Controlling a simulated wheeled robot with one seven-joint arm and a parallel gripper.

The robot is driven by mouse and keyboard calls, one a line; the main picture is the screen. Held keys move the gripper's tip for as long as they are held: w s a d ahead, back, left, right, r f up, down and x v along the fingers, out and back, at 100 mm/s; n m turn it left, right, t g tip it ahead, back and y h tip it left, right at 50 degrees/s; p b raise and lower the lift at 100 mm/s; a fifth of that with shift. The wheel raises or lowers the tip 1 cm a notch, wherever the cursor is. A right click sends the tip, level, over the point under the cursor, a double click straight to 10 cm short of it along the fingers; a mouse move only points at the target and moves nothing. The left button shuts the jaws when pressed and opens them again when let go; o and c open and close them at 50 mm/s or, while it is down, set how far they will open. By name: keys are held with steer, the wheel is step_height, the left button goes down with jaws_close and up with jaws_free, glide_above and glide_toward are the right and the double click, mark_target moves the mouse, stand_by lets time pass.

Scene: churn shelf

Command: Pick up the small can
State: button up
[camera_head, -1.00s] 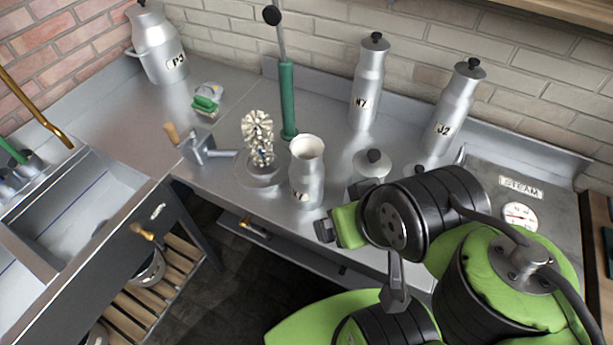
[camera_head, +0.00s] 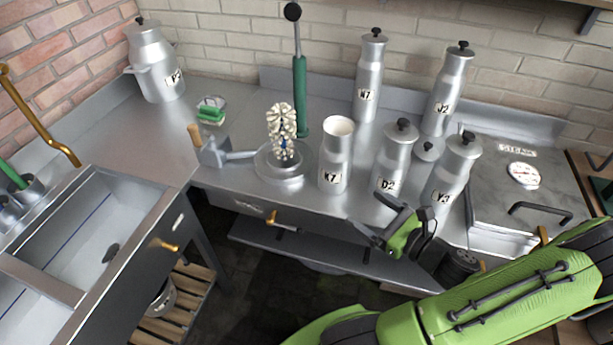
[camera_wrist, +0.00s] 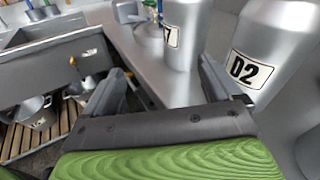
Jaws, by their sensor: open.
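Three smaller cans stand along the front of the steel counter: the open-topped K7 can (camera_head: 336,158), the lidded D2 can (camera_head: 392,160) and the lidded Y3 can (camera_head: 451,172). I cannot tell which one the task means. My gripper (camera_head: 368,212) is open and empty at the counter's front edge, just in front of and below the D2 can. In the wrist view, my spread fingers (camera_wrist: 160,72) have bare counter between them. The D2 can (camera_wrist: 272,55) is close beyond the right finger, and the K7 can (camera_wrist: 184,35) is ahead. No can is between the fingers.
Taller cans W7 (camera_head: 369,82) and J2 (camera_head: 446,92) stand behind. A brush on a round base (camera_head: 281,165) and a green-handled plunger (camera_head: 300,95) are left of K7. A steam unit (camera_head: 520,190) is right. The sink (camera_head: 85,225) is far left.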

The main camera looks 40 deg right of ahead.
steer(key=s+d+m+t+h, duration=0.1)
steer(key=s+m+h, duration=0.1)
steer(key=m, duration=0.1)
steer(key=b, duration=0.4)
glide_toward(345, 174)
steer(key=w, duration=0.1)
steer(key=w+f, duration=0.1)
steer(key=w, duration=0.1)
steer(key=shift+w+a+f+h, duration=0.1)
steer(key=shift+w+a+h, duration=0.05)
steer(key=shift+w+h, duration=0.15)
steer(key=w, duration=0.5)
steer(key=w+b, duration=0.1)
steer(key=w, duration=0.2)
steer(key=shift+w+d+r, duration=0.15)
steer(key=shift+d+r, duration=0.05)
steer(key=shift+r, duration=0.2)
steer(key=c, duration=0.8)
step_height(345, 174, up, 18)
steer(key=p, duration=0.8)
steer(key=shift+p, duration=0.4)
